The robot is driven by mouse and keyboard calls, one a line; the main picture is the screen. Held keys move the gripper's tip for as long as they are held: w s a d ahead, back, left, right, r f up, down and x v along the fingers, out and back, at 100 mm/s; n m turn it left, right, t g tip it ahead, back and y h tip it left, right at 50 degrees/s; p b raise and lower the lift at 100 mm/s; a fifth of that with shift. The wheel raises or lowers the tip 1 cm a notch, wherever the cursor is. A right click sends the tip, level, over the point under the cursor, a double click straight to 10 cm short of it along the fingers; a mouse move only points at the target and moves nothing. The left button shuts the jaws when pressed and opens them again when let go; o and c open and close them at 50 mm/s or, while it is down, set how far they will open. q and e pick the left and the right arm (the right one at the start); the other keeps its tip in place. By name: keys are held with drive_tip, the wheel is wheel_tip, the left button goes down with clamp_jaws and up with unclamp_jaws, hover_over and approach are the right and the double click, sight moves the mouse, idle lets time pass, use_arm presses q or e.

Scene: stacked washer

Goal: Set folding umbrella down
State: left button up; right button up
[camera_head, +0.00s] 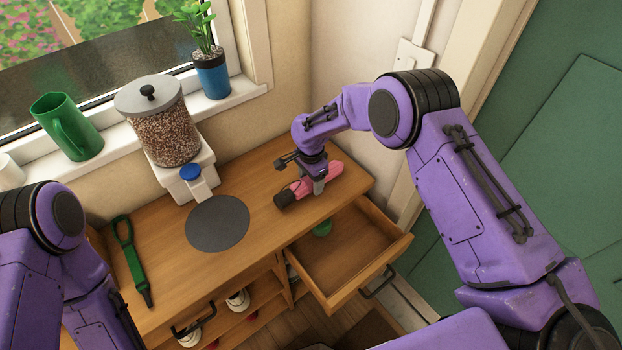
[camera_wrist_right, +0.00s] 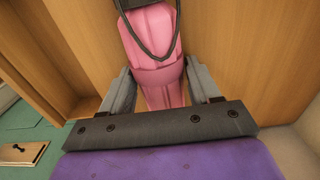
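The folding umbrella (camera_head: 321,179) is pink with a black handle and a dark wrist strap. It lies flat at the right end of the wooden cabinet top (camera_head: 262,165), touching or very close to the wood. It also shows in the right wrist view (camera_wrist_right: 158,60). My right gripper (camera_head: 314,184) points down over it, with one finger on each side of its pink body. In the right wrist view the fingers (camera_wrist_right: 161,85) close against its sides. My left arm comes in at the lower left; its gripper is out of view.
A dark round mat (camera_head: 217,223), a grain dispenser (camera_head: 160,120) and a green strap (camera_head: 131,260) are on the cabinet top. A wall stands close behind.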

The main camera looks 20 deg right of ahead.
drive_tip(key=shift+o, duration=0.8)
drive_tip(key=shift+r, duration=0.15)
wheel_tip(320, 180, up, 12)
drive_tip(key=b, duration=0.1)
drive_tip(key=shift+b, duration=0.4)
